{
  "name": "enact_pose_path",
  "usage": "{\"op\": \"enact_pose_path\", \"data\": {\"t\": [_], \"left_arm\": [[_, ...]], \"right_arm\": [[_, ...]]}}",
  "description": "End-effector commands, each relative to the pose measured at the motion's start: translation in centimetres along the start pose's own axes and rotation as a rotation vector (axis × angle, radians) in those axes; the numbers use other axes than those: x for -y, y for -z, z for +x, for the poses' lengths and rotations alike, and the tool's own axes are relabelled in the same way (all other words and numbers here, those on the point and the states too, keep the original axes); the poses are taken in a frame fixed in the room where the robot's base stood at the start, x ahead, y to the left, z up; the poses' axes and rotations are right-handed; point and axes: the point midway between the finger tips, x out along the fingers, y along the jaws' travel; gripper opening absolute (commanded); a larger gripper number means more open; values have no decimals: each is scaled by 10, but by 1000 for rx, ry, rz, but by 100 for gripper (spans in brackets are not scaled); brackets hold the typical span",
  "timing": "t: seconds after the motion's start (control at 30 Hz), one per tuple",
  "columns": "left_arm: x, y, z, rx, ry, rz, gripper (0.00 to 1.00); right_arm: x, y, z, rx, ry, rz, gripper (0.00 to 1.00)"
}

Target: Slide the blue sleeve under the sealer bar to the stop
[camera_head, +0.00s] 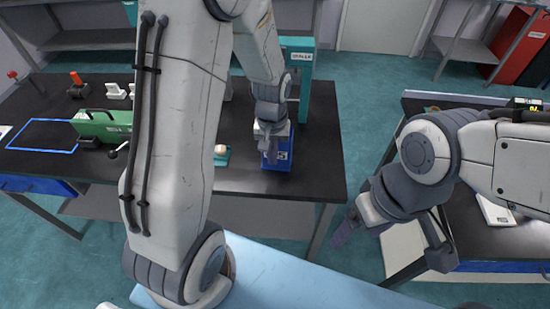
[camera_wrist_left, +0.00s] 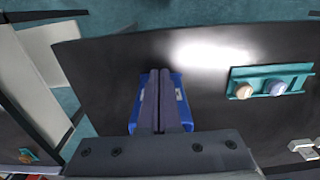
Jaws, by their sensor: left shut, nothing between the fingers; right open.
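A blue piece with white lettering (camera_head: 284,159), which may be the sleeve, is near the right end of the black table. It also shows in the left wrist view (camera_wrist_left: 179,88), largely hidden behind the fingers. My left gripper (camera_head: 268,150) points down at it, closed and empty; its shut fingers (camera_wrist_left: 160,74) appear over the piece's middle. I cannot tell whether they touch it. My right gripper (camera_head: 340,238) is open and empty, off the table's right side. I cannot clearly identify the sealer bar or stop; a green device with a black knob (camera_head: 103,125) stands at the left.
A teal holder with two round pieces (camera_wrist_left: 270,81) lies beside the blue piece. A tall teal machine (camera_head: 304,82) stands behind it. A blue outlined area (camera_head: 40,148) marks the table's left. Another bench (camera_head: 490,240) is at the right. Black tabletop in front is clear.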

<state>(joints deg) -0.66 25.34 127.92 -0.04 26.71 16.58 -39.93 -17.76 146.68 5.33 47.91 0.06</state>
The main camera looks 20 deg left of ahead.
Motion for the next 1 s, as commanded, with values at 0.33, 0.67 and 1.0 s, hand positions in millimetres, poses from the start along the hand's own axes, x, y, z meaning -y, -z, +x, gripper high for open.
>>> {"op": "enact_pose_path", "data": {"t": [0.33, 0.67, 1.0], "left_arm": [[-2, -2, 70, 7, 2, 5, 0], [-2, 37, 68, -1, 0, 4, 0], [-2, 39, 69, 1, 0, 5, 0]], "right_arm": [[1, 1, -11, 0, 0, 1, 80], [2, 2, -30, 0, 0, 2, 80], [2, 2, -29, 0, 0, 2, 80]]}}
